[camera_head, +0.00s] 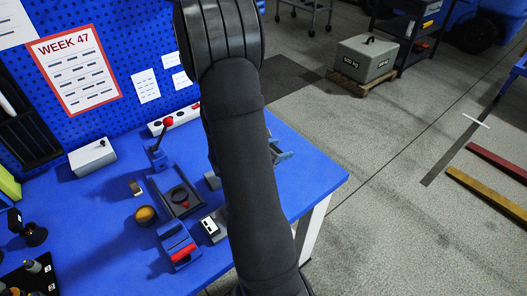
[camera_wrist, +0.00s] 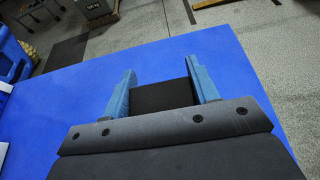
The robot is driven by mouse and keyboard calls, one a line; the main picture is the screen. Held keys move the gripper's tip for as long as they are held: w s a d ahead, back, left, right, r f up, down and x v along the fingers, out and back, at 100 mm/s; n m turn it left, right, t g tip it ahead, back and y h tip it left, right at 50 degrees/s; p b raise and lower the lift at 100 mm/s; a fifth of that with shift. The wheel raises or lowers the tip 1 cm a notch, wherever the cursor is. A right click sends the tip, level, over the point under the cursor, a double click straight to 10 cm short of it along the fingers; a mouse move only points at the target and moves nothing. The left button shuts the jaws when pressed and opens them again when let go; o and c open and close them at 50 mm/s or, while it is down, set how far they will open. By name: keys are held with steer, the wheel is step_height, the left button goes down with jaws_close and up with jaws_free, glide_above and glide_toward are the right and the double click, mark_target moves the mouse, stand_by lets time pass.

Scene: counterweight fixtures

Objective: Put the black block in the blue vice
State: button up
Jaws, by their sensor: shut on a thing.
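The black block (camera_wrist: 163,96) is between the two blue fingers of my gripper (camera_wrist: 162,68) in the wrist view, and the gripper is shut on it. In the head view my arm hides the block, and only a bit of my gripper (camera_head: 282,153) shows right of the arm, over the right part of the table. A blue fixture with a red piece (camera_head: 179,248), which looks like the blue vice, is on the table left of my arm. It is not seen in the wrist view.
The blue table (camera_head: 318,178) is clear under my gripper, with its edge close by. Left of my arm are a dark tray (camera_head: 183,205), an orange ball (camera_head: 145,215), a red-knobbed lever (camera_head: 168,123), a small white-topped device (camera_head: 210,226) and a white box (camera_head: 92,157).

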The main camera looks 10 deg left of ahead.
steer(key=w+d+r+n+t+y, duration=0.2)
steer(key=w+r+n+y, duration=0.3)
steer(key=w, duration=0.5)
steer(key=shift+d+n+t+y, duration=0.3)
steer(key=shift+d+t, duration=0.05)
steer(key=shift+t, duration=0.25)
stand_by(0.6)
steer(key=s+a+f+n+y, duration=0.1)
steer(key=s+a+f, duration=0.1)
steer(key=a, duration=0.3)
steer(key=s+a+f+n+y, duration=0.1)
steer(key=s+a+f, duration=0.1)
steer(key=a+f, duration=0.2)
steer(key=s+a+f+n+y, duration=0.1)
steer(key=s+a+f+y, duration=0.1)
steer(key=a, duration=0.5)
steer(key=shift+s+a+f+t, duration=0.15)
steer(key=shift+s+f, duration=0.05)
steer(key=shift+f, duration=0.25)
steer(key=shift+s+a+f+t, duration=0.15)
steer(key=shift+f, duration=2.45)
steer(key=shift+f, duration=0.1)
steer(key=o, duration=1.1)
